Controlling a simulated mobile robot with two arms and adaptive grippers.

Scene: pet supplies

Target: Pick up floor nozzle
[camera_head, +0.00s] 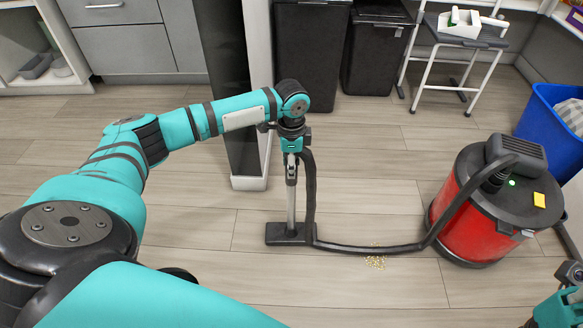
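The floor nozzle has a flat dark head (282,234) resting on the floor and a grey upright tube (291,200). A black hose (370,248) runs from it along the floor to the red and black vacuum (470,215). My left gripper (291,157) points down at the top of the tube and appears closed around it; its fingers are small and partly hidden. The tube stands upright. Part of my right arm (556,308) shows in the bottom right corner; its fingertips cannot be made out.
A pile of small tan bits (375,260) lies by the hose. A blue bin (552,120) stands at the right, and dark bins (312,55) stand at the back. A white-framed step stool (455,70) holds a white tray. Floor left of the nozzle is clear.

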